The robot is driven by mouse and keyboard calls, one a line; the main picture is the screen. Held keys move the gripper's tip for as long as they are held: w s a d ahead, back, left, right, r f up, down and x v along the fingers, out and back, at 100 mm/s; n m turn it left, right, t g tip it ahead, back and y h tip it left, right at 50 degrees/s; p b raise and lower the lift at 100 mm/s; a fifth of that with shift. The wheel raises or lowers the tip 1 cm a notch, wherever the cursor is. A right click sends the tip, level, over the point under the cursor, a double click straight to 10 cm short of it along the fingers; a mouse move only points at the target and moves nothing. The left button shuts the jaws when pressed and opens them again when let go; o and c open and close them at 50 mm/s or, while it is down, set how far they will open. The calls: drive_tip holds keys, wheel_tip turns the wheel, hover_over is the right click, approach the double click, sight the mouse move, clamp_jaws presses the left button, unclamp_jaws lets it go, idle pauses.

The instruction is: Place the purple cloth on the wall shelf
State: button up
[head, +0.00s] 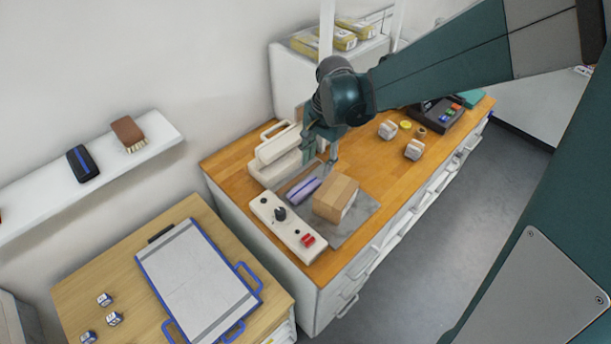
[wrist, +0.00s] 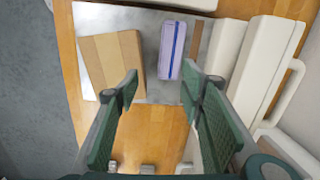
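The purple cloth (head: 303,190) is a folded lavender bundle with a blue stripe. It lies on a grey mat (head: 352,228) on the wooden counter, between a cardboard box and a white machine. It also shows in the wrist view (wrist: 172,48), beyond the fingertips. My gripper (head: 321,157) is above the counter, just behind the cloth in the head view. In the wrist view my gripper (wrist: 160,78) is open, with nothing between its fingers. The white wall shelf (head: 40,200) is at the left, with free space on it.
The cardboard box (head: 335,197) stands close beside the cloth. The white machine (head: 276,160) is on the other side, and a control panel (head: 287,227) is in front. A brush (head: 129,134) and a dark blue-striped item (head: 82,163) sit on the shelf.

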drive_tip(key=m+g, duration=0.1)
approach(305, 187)
drive_tip(key=shift+s+a+f, duration=0.15)
drive_tip(key=shift+f, duration=0.15)
drive_tip(key=shift+s+a+f, duration=0.1)
drive_tip(key=shift+f, duration=1.2)
drive_tip(key=shift+f, duration=0.15)
drive_tip(key=shift+s+a+f, duration=0.1)
drive_tip(key=shift+a+f, duration=0.05)
drive_tip(key=shift+f, duration=2.3)
drive_tip(key=shift+c, duration=0.5)
drive_tip(key=c, duration=0.5)
